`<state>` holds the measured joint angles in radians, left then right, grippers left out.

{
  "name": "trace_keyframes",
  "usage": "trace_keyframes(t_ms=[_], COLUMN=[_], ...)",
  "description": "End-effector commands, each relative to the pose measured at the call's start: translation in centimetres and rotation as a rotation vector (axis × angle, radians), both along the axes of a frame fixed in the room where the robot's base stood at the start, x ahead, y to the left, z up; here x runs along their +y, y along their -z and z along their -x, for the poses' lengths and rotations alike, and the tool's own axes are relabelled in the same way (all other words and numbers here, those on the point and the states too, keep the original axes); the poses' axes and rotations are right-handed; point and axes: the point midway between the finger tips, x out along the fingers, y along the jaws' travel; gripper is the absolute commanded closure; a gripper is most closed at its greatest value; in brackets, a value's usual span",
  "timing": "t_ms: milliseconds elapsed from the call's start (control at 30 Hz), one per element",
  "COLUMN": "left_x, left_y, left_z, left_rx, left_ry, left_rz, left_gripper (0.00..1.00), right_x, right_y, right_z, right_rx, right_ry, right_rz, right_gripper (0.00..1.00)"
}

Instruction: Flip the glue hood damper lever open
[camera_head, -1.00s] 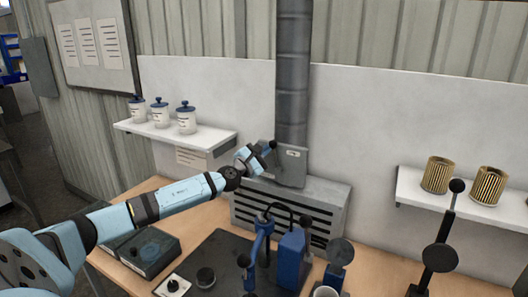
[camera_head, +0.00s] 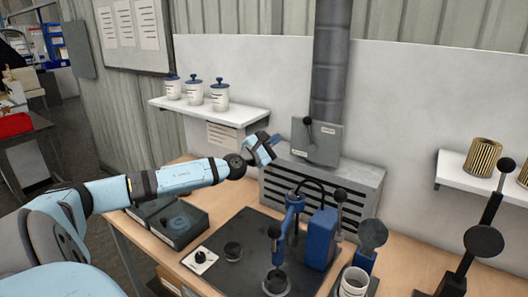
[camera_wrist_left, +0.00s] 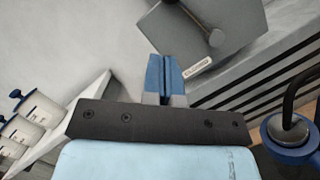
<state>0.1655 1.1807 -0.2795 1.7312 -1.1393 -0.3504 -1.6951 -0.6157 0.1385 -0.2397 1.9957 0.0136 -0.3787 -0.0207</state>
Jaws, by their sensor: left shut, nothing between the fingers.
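The damper box (camera_head: 329,151) is a grey plate at the foot of the duct. Its black lever (camera_head: 308,133) points up, with the round knob at the top. In the left wrist view the lever (camera_wrist_left: 195,19) runs up-left from its round pivot, its knob cut off by the frame edge. A small label (camera_wrist_left: 198,68) sits beside the pivot; its text is too small to read. My left gripper (camera_head: 276,139) is shut and empty, just left of the box and apart from the lever. Its blue fingertips (camera_wrist_left: 164,75) are together. My right gripper is not in view.
A slotted grey hood (camera_head: 320,185) stands under the box. A shelf with several white jars (camera_head: 219,97) is to the left. A blue press (camera_head: 320,238) and black mat stand on the bench below. A right shelf holds filter cartridges (camera_head: 484,158).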

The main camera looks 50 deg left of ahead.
Motion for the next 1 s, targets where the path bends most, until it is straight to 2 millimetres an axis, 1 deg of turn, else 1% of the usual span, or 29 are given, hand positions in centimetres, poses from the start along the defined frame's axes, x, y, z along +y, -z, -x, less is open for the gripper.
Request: trace_keyframes(t_ms=[33,133,300,400,1000], left_x=[0.0,0.0,0.1,0.1,0.0], left_y=[0.5,0.6,0.7,0.7,0.7], left_z=[0.8,2.0,3.3,3.7,4.0], left_rx=[0.005,0.005,0.003,0.002,0.000], left_ry=[0.001,0.002,0.001,0.001,0.001], left_rz=[-0.003,-0.005,-0.002,-0.002,0.000], left_gripper=[1.00,1.00,1.00,1.00,1.00], right_x=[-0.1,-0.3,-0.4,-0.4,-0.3], right_y=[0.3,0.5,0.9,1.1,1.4], right_z=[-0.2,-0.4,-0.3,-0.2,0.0], right_rx=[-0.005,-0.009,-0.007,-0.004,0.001], right_ry=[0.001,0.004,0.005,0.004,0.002], right_rz=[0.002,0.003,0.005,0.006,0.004], right_gripper=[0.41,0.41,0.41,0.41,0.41])
